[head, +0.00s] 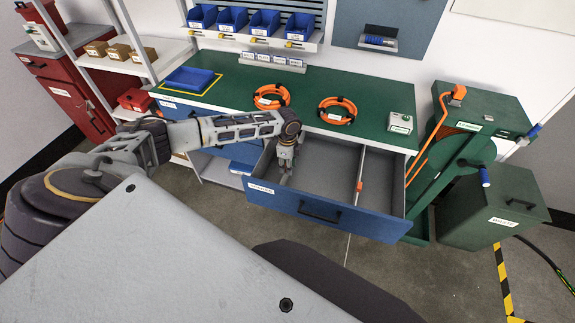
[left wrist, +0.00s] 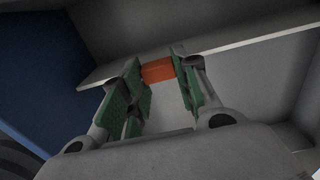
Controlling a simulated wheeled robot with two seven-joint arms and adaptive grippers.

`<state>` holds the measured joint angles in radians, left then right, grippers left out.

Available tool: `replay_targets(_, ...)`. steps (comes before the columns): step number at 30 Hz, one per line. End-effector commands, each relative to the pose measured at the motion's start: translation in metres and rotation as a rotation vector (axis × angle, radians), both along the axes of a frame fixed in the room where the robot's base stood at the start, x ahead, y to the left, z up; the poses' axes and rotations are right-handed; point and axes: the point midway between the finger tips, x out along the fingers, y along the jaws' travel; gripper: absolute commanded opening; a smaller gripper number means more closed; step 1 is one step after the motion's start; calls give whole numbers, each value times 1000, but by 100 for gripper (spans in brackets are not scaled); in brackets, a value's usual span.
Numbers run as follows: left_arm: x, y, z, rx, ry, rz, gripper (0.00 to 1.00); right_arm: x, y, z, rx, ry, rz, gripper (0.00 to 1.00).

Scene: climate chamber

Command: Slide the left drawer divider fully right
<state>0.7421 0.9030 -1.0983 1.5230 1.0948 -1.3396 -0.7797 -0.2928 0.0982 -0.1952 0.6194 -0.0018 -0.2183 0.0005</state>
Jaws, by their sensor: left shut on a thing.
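The blue-fronted drawer (head: 345,219) is pulled open below the green bench top. My left gripper (head: 286,168) points down into its left part. In the left wrist view my left gripper (left wrist: 159,90) is shut on the orange tab (left wrist: 157,71) of the left divider, between green finger pads. The left divider (left wrist: 230,43) shows there as a pale plate with a long edge; in the head view my gripper and wrist mostly hide it. The right divider (head: 361,166), with its own orange tab (head: 360,186), stands farther right in the drawer. My right gripper is in neither view.
The drawer floor (head: 325,170) between my left gripper and the right divider looks clear. Two orange cable coils (head: 338,111) and a small pale box (head: 401,122) lie on the bench top.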

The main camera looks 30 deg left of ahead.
Motion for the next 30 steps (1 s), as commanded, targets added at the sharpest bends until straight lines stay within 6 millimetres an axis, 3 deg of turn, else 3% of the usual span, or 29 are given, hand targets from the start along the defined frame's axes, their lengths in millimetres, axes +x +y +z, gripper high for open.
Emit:
replay_targets(14,2,-11,1,0,1,0,0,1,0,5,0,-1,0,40)
replay_targets(22,9,-41,2,-3,0,-2,0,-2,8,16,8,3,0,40)
replay_targets(30,19,-83,2,-3,1,-1,0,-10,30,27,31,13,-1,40)
